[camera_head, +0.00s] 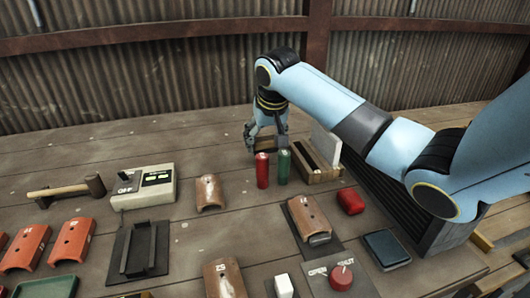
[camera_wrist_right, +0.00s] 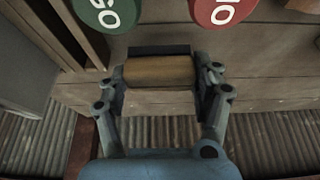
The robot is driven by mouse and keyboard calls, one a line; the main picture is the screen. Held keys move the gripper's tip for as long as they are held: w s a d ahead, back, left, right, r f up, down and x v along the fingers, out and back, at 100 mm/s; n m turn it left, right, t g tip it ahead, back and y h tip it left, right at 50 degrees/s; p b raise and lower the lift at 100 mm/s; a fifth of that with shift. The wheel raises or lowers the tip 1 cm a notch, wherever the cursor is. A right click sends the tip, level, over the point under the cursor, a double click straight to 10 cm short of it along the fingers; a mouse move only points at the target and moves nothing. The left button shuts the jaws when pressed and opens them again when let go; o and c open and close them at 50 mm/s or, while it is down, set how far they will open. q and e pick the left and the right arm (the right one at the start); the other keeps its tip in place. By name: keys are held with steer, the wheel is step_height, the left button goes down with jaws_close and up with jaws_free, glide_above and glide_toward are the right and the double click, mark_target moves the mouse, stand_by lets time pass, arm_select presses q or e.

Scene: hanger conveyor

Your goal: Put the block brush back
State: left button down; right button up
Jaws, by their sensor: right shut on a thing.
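The block brush (camera_wrist_right: 158,72), a brown wooden block with a dark strip along one side, is between the fingers of my right gripper (camera_wrist_right: 160,85) in the right wrist view. The gripper is shut on it. In the head view, my right gripper (camera_head: 265,137) is at the back of the table, behind the red and green cylinders, with the brush (camera_head: 262,145) low at its fingertips. Whether the brush touches the table is unclear. My left gripper is out of view.
A red cylinder (camera_head: 262,170) and a green cylinder (camera_head: 284,167) stand close in front of the gripper. A wooden box (camera_head: 322,177) with an upright pale panel (camera_head: 325,144) is to their right. Curved tiles, a mallet (camera_head: 68,188) and a control box (camera_head: 143,187) lie around. The back left table is clear.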

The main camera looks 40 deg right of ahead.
mark_target(266, 149)
steer(key=shift+f, duration=1.8)
steer(key=shift+s, duration=0.1)
steer(key=o, duration=1.1)
steer(key=shift+f, duration=0.1)
steer(key=shift+o, duration=0.2)
steer(key=v, duration=1.2)
steer(key=shift+p, duration=0.4)
